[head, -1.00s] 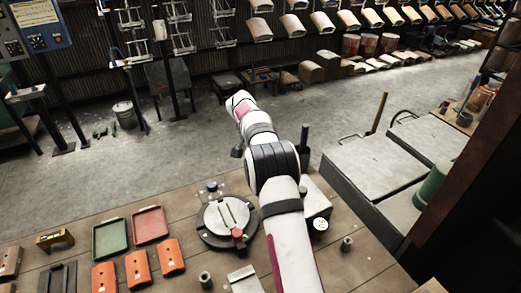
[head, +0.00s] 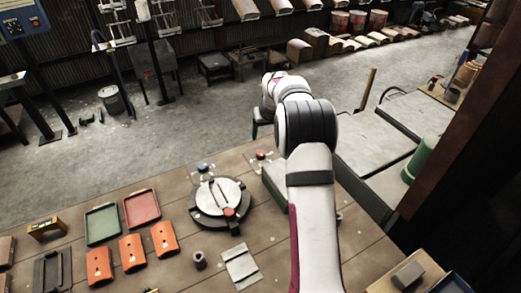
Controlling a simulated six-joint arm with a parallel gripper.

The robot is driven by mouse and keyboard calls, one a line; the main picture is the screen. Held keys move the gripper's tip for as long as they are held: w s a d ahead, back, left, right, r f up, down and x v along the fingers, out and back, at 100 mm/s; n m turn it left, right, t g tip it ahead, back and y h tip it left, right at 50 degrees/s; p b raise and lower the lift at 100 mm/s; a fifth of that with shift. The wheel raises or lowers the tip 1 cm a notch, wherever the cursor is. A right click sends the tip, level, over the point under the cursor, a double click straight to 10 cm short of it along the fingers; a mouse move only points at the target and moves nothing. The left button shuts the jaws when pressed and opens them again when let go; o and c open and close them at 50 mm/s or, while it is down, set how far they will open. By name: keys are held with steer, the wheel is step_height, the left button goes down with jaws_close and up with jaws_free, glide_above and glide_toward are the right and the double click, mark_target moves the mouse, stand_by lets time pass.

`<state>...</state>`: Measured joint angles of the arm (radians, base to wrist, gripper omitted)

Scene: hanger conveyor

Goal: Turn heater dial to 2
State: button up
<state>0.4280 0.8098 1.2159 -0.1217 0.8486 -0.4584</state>
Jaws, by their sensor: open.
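A grey box (head: 274,184) stands on the wooden bench, mostly covered by my arm. The round white dial on its front is hidden behind my arm. My gripper (head: 257,128) shows only as a small dark part below the wrist, above and behind the box. It is open; its fingertips are not clear, and I see nothing held in it. A red knob (head: 261,154) sits on a small plate behind the box. A blue knob (head: 203,168) sits on another plate to the left.
A round turntable fixture (head: 222,198) with a red-topped handle stands left of the box. Green (head: 103,224) and red (head: 142,207) trays and orange blocks (head: 132,250) lie further left. A metal plate (head: 241,266) lies in front. A dark post (head: 460,150) rises at the right.

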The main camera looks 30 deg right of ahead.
mark_target(261, 153)
steer(key=x, duration=1.4)
steer(key=shift+f, duration=0.15)
jaws_close()
